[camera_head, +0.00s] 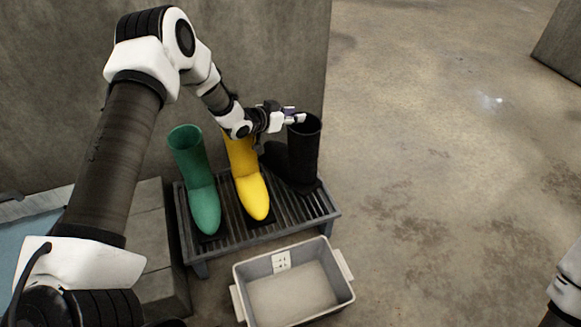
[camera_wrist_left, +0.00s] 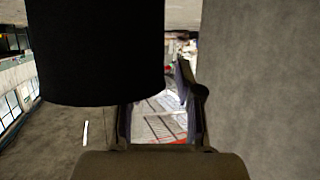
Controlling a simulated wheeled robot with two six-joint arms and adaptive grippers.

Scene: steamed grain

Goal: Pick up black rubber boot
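The black rubber boot (camera_head: 303,152) stands upright at the right end of the slatted rack (camera_head: 238,232), its toe partly behind the yellow boot. My left gripper (camera_head: 296,117) is at the top of its shaft, coming from the left. In the left wrist view the black boot (camera_wrist_left: 95,50) fills the upper left and hides the tip of one finger. The other finger of the left gripper (camera_wrist_left: 160,95) shows just right of the boot, with a gap between the fingers. Whether they touch the boot cannot be told. My right gripper is out of view.
A green boot (camera_head: 203,185) and a yellow boot (camera_head: 250,185) stand on the rack to the left. A grey bin (camera_head: 345,289) sits on the floor in front. A concrete wall (camera_head: 270,50) rises behind; the floor to the right (camera_head: 440,150) is clear.

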